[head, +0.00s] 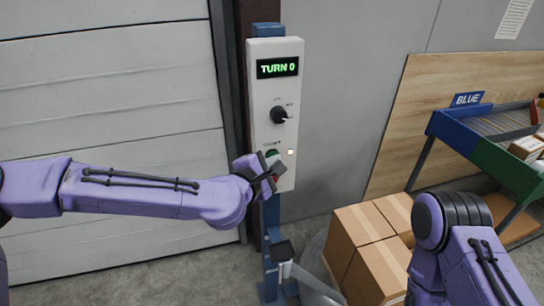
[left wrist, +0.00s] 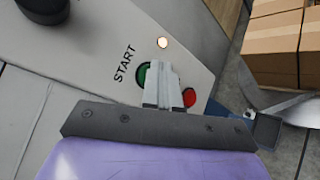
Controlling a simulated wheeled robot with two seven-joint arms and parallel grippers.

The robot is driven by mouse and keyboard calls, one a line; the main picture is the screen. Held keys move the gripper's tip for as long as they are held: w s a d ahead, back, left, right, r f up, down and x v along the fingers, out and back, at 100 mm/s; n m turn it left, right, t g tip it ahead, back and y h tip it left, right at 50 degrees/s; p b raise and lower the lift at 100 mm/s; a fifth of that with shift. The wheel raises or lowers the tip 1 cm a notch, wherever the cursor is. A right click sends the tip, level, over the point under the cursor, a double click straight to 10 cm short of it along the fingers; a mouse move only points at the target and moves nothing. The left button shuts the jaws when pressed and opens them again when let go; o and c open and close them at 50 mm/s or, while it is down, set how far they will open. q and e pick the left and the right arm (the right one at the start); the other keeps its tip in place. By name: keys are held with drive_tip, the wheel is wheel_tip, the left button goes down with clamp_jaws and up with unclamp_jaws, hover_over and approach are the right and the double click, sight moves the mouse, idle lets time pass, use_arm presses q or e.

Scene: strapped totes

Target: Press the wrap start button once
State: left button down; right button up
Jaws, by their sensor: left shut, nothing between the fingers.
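The control panel (head: 262,112) is a tall white box on a blue post, and its display (head: 277,67) reads "TURN 0". The green start button (head: 272,154) is partly hidden behind my left gripper (head: 277,170). In the left wrist view the green button (left wrist: 143,75) shows beside the word START, partly covered by the shut fingers of my left gripper (left wrist: 162,72). I cannot tell whether the fingertips touch the button. A red button (left wrist: 190,97) is to the right of the fingers. My right arm is at the lower right, its gripper out of view.
A black knob (head: 279,115) is above the buttons, and a small lamp (head: 291,152) is lit beside them. Stacked cartons (head: 362,232) stand right of the post. A sloped rack (head: 480,150) with a BLUE sign is further right.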

use_arm(q)
drive_tip(key=shift+s+d, duration=0.25)
drive_tip(key=shift+s, duration=0.5)
drive_tip(key=s, duration=0.1)
drive_tip(key=s+d, duration=0.1)
drive_tip(key=s, duration=0.1)
drive_tip(key=s+b, duration=0.1)
drive_tip(key=shift+s+d, duration=0.25)
drive_tip(key=shift+s, duration=0.1)
idle(0.4)
